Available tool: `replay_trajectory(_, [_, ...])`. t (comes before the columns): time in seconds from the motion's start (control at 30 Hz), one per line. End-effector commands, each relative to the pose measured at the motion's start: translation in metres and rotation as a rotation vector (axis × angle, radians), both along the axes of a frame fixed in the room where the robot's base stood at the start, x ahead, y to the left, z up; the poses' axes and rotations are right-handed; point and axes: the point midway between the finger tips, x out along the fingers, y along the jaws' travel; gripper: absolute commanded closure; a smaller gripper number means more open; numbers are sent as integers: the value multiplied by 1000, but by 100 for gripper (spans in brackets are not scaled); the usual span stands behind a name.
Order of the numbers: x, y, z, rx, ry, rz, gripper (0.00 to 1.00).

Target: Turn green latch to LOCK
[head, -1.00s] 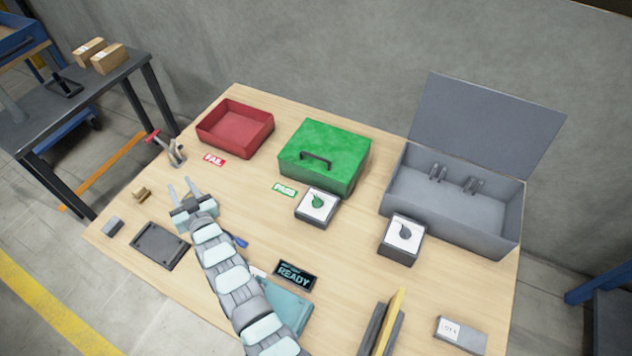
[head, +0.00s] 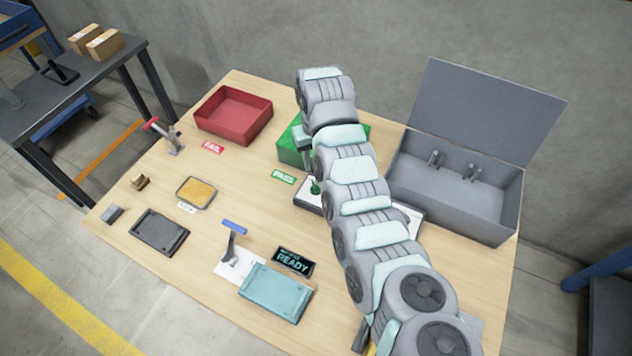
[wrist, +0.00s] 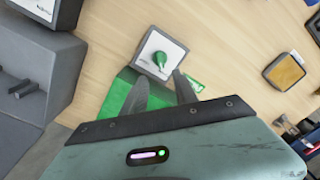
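The green latch (head: 314,187) is a small knob on a white-topped switch box (wrist: 180,47), partly covered by my arm in the head view. In the wrist view the green latch (wrist: 160,59) is clear, just beyond my fingertips. My gripper (wrist: 159,80) is open, its two fingers apart with nothing between them. In the head view my gripper is mostly hidden by my arm. I cannot read any lock marking.
A second white-topped switch box (wrist: 40,8) sits near the open grey case (head: 470,205). The red tray (head: 233,115) is left of the green box. A yellow pad (head: 197,192), teal case (head: 275,293) and READY display (head: 293,261) lie on the wooden table.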

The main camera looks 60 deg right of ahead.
Motion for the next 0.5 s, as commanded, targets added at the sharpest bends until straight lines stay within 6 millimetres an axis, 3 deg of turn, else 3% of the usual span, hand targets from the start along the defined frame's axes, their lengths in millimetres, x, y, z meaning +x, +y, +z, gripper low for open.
replay_trajectory(0.17, [-4,1,-21,10,8,-2,65])
replay_trajectory(0.5, [-3,2,-85,8,8,0,65])
